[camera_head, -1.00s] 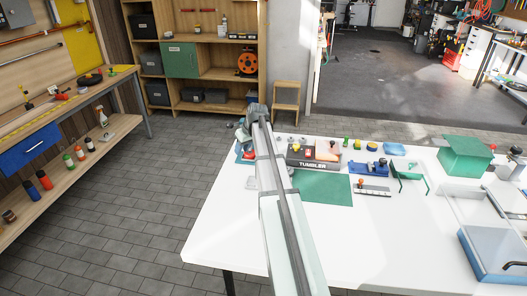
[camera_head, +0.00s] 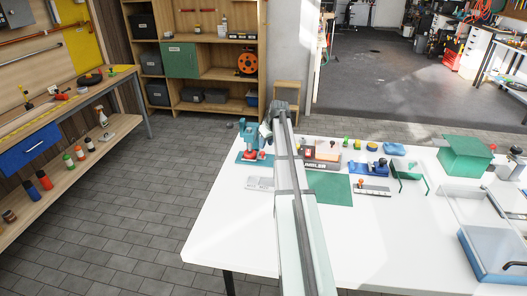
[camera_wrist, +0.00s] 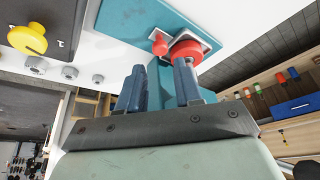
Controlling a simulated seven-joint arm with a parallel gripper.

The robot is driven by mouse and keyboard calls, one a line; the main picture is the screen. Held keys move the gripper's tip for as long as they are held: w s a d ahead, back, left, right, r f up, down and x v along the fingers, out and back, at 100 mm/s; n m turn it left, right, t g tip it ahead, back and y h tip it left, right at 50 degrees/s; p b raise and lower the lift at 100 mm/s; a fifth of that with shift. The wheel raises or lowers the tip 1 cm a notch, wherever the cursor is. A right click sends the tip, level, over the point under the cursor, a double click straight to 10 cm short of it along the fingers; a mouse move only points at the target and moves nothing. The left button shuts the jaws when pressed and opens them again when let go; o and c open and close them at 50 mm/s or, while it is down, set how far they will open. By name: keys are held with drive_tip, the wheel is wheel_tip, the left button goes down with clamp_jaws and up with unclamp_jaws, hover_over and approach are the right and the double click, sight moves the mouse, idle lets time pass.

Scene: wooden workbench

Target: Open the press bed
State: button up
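The teal press (camera_head: 252,140) stands at the left back corner of the white table, with a red part low at its front. In the wrist view its teal base plate (camera_wrist: 132,14) carries a red disc (camera_wrist: 190,50) and a small red knob (camera_wrist: 158,46). My gripper (camera_wrist: 160,88) is open, with two blue fingers apart. The right finger overlaps the red disc in the picture; I cannot tell whether it touches. In the head view my gripper is mostly hidden by my arm, just right of the press.
A black tumbler box (camera_head: 322,166) is right of the press, partly behind my arm. A light grey flat piece (camera_head: 260,183) lies in front of the press. A green mat (camera_head: 330,190) and blue tool (camera_head: 370,169) are farther right.

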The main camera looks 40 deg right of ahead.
drive_tip(key=shift+x, duration=3.05)
clamp_jaws()
